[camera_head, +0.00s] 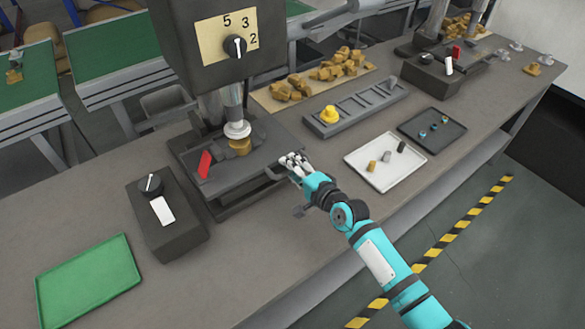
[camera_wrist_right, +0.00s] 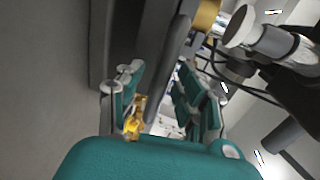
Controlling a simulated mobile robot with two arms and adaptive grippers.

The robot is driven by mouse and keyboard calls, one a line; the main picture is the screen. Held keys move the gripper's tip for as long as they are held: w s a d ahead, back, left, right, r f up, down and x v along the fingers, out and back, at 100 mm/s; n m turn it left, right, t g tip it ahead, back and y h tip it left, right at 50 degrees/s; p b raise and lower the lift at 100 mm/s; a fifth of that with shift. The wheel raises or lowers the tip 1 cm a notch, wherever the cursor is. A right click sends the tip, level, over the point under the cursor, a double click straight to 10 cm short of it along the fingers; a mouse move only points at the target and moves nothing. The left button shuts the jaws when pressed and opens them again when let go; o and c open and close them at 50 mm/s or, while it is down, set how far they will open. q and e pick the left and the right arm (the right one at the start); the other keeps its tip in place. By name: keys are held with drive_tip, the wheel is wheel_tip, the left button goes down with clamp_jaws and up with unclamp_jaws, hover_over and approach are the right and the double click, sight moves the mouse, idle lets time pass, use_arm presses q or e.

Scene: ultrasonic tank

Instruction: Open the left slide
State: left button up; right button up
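The left press (camera_head: 226,45) stands in the near middle of the bench in the head view, with a dial on its head. Its dark slide plate (camera_head: 262,160) lies under the plunger (camera_head: 237,129), with a brass-coloured piece (camera_head: 240,146) there. My right gripper (camera_head: 294,166) is at the right edge of the press base. In the right wrist view its two fingers (camera_wrist_right: 165,98) stand apart, with a dark bar-like edge (camera_wrist_right: 176,45) in line with the gap. I cannot tell whether they touch it. My left gripper is not in view.
A control box (camera_head: 163,222) with a knob and a green tray (camera_head: 90,281) are at the left. A grey rack (camera_head: 355,112), a white tray (camera_head: 363,168) and a dark tray (camera_head: 414,132) lie right of the press. A second press (camera_head: 425,45) stands farther back.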

clamp_jaws()
drive_tip(key=shift+f, duration=0.1)
idle(0.3)
